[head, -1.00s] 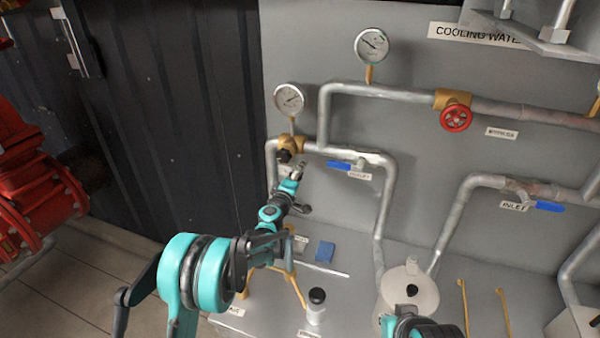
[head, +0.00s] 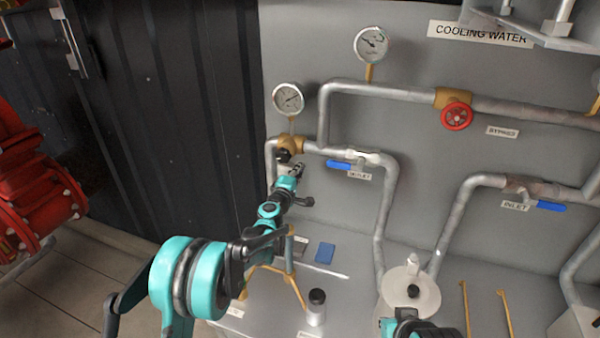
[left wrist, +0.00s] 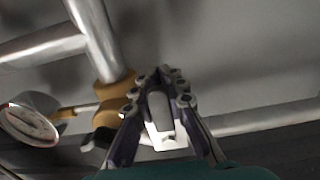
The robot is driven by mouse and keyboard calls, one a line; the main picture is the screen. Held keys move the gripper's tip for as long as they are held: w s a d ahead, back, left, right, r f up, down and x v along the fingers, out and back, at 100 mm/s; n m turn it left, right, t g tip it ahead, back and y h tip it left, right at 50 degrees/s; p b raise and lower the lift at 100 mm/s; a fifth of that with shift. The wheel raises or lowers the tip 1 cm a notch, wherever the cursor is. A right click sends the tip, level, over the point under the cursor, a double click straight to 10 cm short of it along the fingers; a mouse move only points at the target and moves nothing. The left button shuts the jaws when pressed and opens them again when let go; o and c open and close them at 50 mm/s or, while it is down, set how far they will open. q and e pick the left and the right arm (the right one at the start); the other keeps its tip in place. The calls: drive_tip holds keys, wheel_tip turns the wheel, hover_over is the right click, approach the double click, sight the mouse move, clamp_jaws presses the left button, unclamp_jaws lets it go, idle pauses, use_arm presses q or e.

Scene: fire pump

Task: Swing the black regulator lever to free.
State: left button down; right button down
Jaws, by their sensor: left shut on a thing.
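The brass regulator (head: 291,143) sits on the left pipe under the lower gauge, with its black lever (head: 284,156) on its front. My left gripper (head: 298,168) is just below and right of the lever's hub, with its fingers drawn together. In the left wrist view the regulator (left wrist: 112,94) is left of the fingers (left wrist: 165,76), and the black lever (left wrist: 102,139) runs behind the left finger. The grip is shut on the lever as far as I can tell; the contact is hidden. Part of my right arm shows at the bottom edge; its fingers are not clear.
The lower gauge (head: 288,98) is above the regulator. A blue outlet handle (head: 339,165) lies to its right on the same pipe. Below are a black-capped bottle (head: 316,308), a blue block (head: 325,252) and a pale round canister (head: 408,290).

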use_arm(q)
drive_tip(key=c, duration=1.5)
unclamp_jaws()
